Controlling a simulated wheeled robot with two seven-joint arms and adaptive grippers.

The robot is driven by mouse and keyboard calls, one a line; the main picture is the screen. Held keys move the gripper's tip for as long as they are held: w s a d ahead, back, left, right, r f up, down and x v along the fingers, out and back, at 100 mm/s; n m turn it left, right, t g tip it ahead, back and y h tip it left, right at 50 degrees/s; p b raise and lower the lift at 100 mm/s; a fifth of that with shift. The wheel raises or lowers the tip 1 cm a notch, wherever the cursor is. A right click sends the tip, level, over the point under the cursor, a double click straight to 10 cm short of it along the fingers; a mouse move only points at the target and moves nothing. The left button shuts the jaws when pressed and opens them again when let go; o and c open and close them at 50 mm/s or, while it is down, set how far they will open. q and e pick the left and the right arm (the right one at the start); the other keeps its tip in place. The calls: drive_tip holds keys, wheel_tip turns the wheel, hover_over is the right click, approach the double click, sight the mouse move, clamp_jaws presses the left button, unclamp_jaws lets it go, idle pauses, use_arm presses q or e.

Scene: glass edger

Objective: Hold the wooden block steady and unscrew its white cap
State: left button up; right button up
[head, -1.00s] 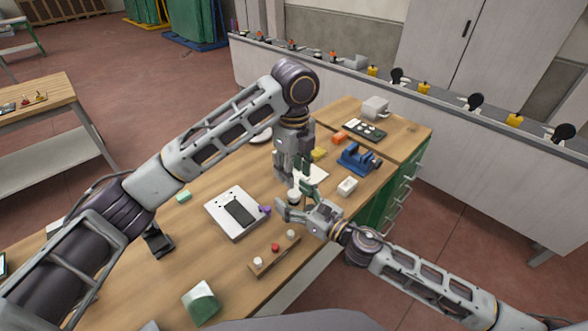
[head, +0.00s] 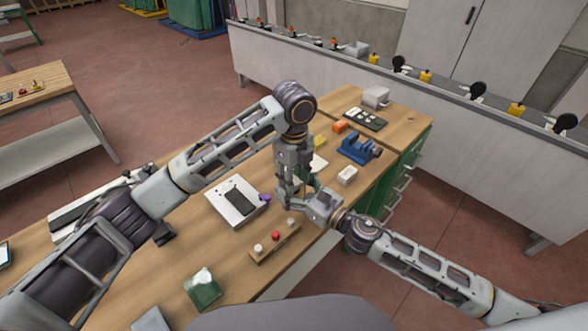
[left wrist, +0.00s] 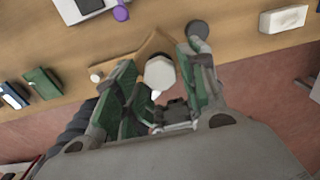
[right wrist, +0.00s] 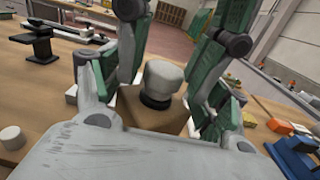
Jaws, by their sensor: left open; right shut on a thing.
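The wooden block (right wrist: 154,116) shows in the right wrist view between the fingers of my right gripper (head: 303,198), which is shut on it. The white cap (right wrist: 163,77) sits on top of the block above a dark ring. My left gripper (head: 290,180) points down over the block and is open. In the left wrist view the cap (left wrist: 160,73) lies between its green-padded fingers, with visible gaps at the sides. In the head view the grippers hide the block and cap.
A grey device with a dark screen (head: 238,203) and a strip with red and white knobs (head: 274,245) lie close by on the bench. A white box (head: 347,176) and a blue vise (head: 359,150) stand to the right. A green box (head: 203,288) is at the front.

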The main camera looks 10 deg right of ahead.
use_arm(q)
drive_tip(key=shift+f, duration=0.5)
drive_tip(key=shift+c, duration=0.3)
drive_tip(key=c, duration=0.8)
